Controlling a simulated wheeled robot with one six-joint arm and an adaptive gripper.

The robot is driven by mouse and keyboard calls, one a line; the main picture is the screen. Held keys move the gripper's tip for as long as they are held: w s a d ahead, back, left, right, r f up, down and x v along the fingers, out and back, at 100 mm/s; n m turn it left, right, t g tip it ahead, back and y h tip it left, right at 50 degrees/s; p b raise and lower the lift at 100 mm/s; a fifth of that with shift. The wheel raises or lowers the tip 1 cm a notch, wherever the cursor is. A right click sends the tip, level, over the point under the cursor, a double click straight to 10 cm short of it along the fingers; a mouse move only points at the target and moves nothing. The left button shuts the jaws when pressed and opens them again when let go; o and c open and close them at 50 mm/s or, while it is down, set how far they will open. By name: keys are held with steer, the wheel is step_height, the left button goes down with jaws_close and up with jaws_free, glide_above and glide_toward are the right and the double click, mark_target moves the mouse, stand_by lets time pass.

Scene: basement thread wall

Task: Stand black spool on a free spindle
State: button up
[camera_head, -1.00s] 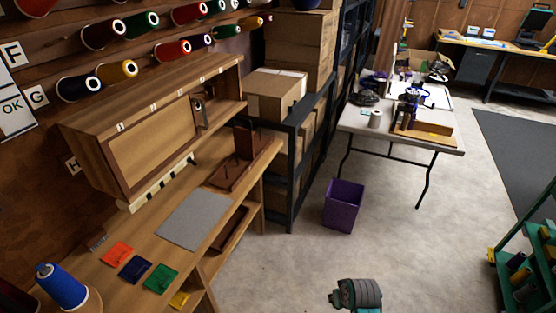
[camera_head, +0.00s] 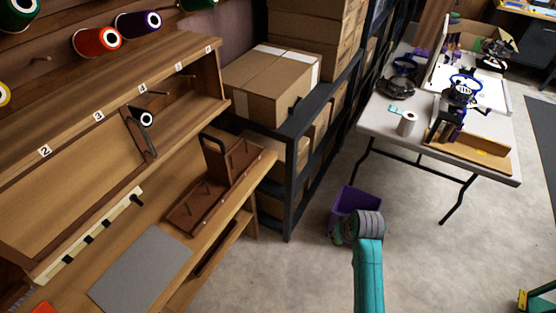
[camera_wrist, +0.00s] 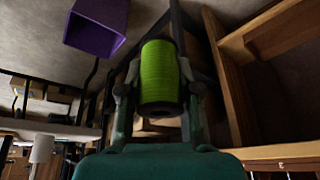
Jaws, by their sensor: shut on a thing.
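In the wrist view my gripper (camera_wrist: 158,92) is shut on a lime-green spool (camera_wrist: 158,72) with dark ends. The gripper's fingers are not clearly visible in the head view. A black spool (camera_head: 146,119) with a white end shows at the cabinet opening, beside a dark brown upright piece; how it is supported is unclear. A brown wooden rack (camera_head: 183,217) with a tall handle and several thin upright spindles stands on the bench; the spindles I can see are bare. A bare peg (camera_head: 190,76) also shows in the cabinet.
The numbered cabinet (camera_head: 70,185) overhangs the bench. A grey mat (camera_head: 142,268) lies in front of the rack. Dark shelving (camera_head: 290,185) with cartons stands right of the bench. A purple bin (camera_head: 346,201) is on the floor, and a white table (camera_head: 490,165) stands beyond.

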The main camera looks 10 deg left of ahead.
steer(key=w+a+r+n+y, duration=0.1)
steer(key=w+a+r+n, duration=0.15)
steer(key=a, duration=0.35)
steer(key=w+a+r+n, duration=0.1)
steer(key=w+a+r, duration=0.15)
steer(key=a, duration=0.45)
steer(key=n+g+y, duration=0.1)
steer(key=n+g, duration=0.1)
steer(key=n, duration=0.4)
glide_toward(185, 203)
steer(key=w+d+f, duration=0.3)
steer(key=w+f, duration=0.1)
steer(key=w+d+f, duration=0.4)
steer(key=shift+d+f, duration=0.25)
steer(key=shift+d, duration=0.05)
steer(key=s+a+r+n+g, duration=0.2)
steer(key=s+a+r+n, duration=0.35)
steer(key=a, duration=0.65)
steer(key=shift+s+d+f+m+y, duration=0.15)
steer(key=shift+f+m, duration=0.2)
steer(key=shift+f, duration=1.05)
steer(key=shift+f+m+y, duration=0.1)
steer(key=shift+f+m, duration=0.3)
steer(key=shift+f, duration=1)
steer(key=shift+s+d+f+m+y, duration=0.15)
steer(key=shift+f+m, duration=0.2)
steer(key=shift+f, duration=1.05)
steer(key=shift+f, duration=0.3)
steer(key=shift+w, duration=0.1)
steer(key=o, duration=0.9)
